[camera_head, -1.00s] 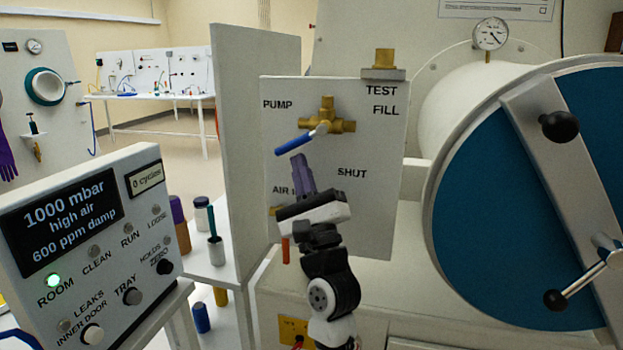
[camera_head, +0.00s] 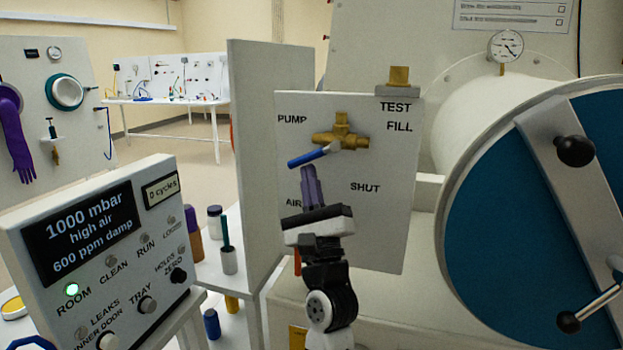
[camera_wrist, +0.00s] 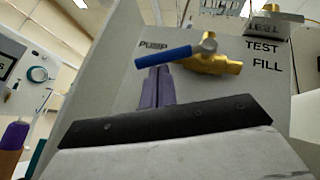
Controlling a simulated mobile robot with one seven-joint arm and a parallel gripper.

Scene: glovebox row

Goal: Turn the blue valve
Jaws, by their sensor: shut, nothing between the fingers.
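The blue valve handle (camera_head: 308,158) sits on a brass valve body (camera_head: 341,138) on a white panel (camera_head: 385,220) marked PUMP, TEST, FILL and SHUT. The handle slants down to the left from its pivot, its free end below the PUMP label. My gripper (camera_head: 308,172) is shut and empty, its purple fingers pointing up just below the handle. In the wrist view the blue handle (camera_wrist: 163,57) crosses just above the fingertips (camera_wrist: 157,72). I cannot tell whether they touch it. A lower label beginning AIR is partly hidden by my gripper.
A white upright partition (camera_head: 262,150) stands left of the panel. A control box (camera_head: 110,235) with a display is at lower left. A large round blue door (camera_head: 500,230) with black-knobbed handles fills the right. Small bottles (camera_head: 215,222) stand between box and partition.

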